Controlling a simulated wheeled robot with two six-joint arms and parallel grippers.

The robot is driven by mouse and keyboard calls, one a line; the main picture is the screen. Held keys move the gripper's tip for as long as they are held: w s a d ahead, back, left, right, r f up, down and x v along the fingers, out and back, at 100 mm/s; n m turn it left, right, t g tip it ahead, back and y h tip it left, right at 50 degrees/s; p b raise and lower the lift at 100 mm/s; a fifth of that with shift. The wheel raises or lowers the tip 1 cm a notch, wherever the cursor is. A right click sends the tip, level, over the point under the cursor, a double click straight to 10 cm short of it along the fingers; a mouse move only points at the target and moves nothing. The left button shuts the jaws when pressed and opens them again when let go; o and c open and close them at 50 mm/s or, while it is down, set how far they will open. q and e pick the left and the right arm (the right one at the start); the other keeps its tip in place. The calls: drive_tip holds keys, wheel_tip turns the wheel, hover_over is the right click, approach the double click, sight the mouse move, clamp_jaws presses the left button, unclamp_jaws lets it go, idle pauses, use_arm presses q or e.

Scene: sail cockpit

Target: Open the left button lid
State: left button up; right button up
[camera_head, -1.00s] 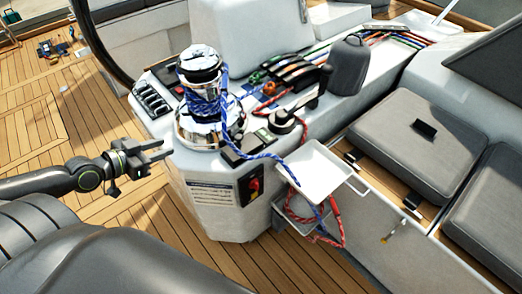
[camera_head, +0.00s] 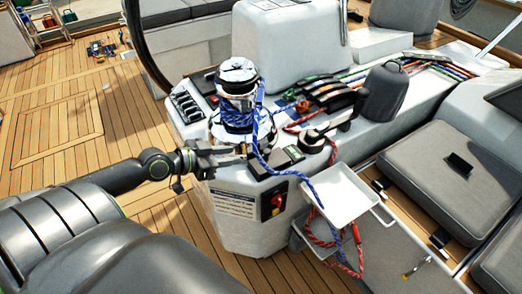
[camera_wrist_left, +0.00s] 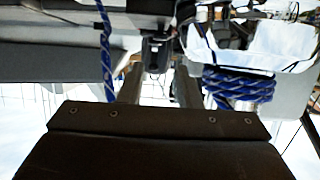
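Two small dark button covers lie on the white console at the foot of the chrome winch (camera_head: 238,85). The left button lid (camera_head: 268,169) looks flat and closed in the head view. The other cover (camera_head: 294,153) sits just right of it. My left gripper (camera_head: 242,154) reaches in from the left, its fingertips just left of the left lid and in front of the winch base. In the left wrist view its two fingers (camera_wrist_left: 158,88) stand apart, with a small dark part (camera_wrist_left: 156,48) beyond the gap; I cannot tell whether they touch it. My right gripper is not in view.
A blue rope (camera_head: 262,128) runs from the winch down past the lids, close to my fingertips; it also shows in the wrist view (camera_wrist_left: 106,50). A white tray (camera_head: 340,195) and a red switch (camera_head: 275,200) are on the console's side. The wooden deck (camera_head: 70,130) is open at left.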

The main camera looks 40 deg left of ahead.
sight(266, 151)
use_arm(q)
drive_tip(key=x, duration=1.1)
drive_tip(key=shift+w+f, duration=0.2)
drive_tip(key=shift+w, duration=0.05)
clamp_jaws()
